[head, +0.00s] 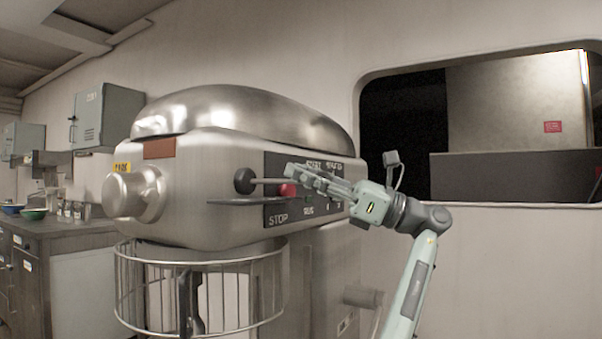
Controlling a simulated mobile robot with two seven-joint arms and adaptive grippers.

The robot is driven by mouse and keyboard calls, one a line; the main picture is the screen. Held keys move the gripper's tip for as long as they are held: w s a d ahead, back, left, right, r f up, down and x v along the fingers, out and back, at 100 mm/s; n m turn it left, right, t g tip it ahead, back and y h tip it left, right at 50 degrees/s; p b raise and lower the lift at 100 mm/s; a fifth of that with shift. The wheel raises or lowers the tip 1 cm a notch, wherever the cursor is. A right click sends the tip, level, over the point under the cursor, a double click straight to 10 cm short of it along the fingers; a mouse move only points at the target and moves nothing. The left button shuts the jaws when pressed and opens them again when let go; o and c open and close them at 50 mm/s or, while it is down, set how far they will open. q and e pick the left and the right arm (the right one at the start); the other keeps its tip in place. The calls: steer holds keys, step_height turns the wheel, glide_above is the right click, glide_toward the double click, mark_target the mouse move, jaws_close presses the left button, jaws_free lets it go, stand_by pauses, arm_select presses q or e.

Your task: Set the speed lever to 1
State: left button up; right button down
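The big steel mixer (225,125) has a dark control panel on its side with a red button (287,189), a STOP label and other small markings. A lever with a round black knob (244,181) sticks out from the panel, its thin rod running right towards the panel. A flat grey bar (232,201) lies below it.
A wire bowl guard (200,292) hangs under the mixer head. A round steel hub (131,195) juts out at the mixer's front. A counter (80,228) with bowls and jars stands at left. A dark window opening (405,120) is in the wall at right.

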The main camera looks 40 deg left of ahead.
arm_select(q)
steer(key=o, duration=0.4)
steer(key=shift+w, duration=0.15)
steer(key=shift+o, duration=0.2)
steer(key=v, duration=1.2)
